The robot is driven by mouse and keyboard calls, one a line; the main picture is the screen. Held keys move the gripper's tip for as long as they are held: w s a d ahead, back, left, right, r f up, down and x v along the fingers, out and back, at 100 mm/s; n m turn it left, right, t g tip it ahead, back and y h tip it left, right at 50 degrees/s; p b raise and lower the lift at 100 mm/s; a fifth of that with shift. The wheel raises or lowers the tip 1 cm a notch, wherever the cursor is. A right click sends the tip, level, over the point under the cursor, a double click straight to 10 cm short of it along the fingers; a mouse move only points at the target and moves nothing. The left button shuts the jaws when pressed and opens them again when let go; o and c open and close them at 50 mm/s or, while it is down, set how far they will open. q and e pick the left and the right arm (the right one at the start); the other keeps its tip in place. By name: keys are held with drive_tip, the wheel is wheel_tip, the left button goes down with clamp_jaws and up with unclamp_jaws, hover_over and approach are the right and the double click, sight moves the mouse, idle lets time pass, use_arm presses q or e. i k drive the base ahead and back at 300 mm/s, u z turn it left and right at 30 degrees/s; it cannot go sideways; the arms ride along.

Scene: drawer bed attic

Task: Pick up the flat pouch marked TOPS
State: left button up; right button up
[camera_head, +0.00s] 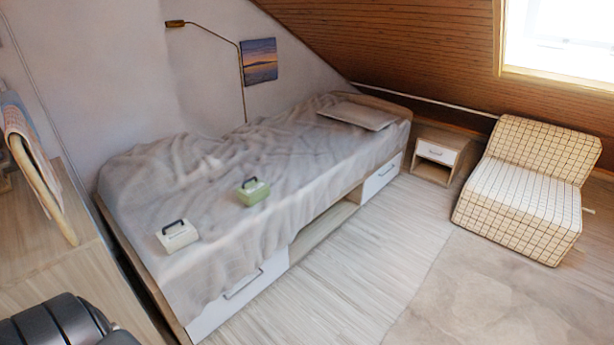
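Two small box-like items with dark handles on top lie on the bed. One is a white item (177,237) near the foot end of the bed. The other is a green item (253,192) a little farther back and to the right. Both rest on the grey rumpled cover, apart from each other. No marking can be read on either, so I cannot tell which one, if any, is marked TOPS. Neither of my grippers shows in this view.
The bed (290,220) has white drawer fronts and an open shelf gap. A nightstand (437,153) and a checked chair (527,190) stand at right. A wooden surface (60,260) lies at left. A dark rounded shape at bottom left is unclear. The front floor is clear.

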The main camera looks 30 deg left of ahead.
sight(253, 191)
drive_tip(key=z, duration=0.05)
drive_tip(key=i, duration=1.95)
drive_tip(key=u, duration=0.85)
drive_tip(key=i, duration=1)
drive_tip(key=u, duration=1.3)
drive_tip(key=i, duration=0.5)
drive_tip(key=u, duration=0.45)
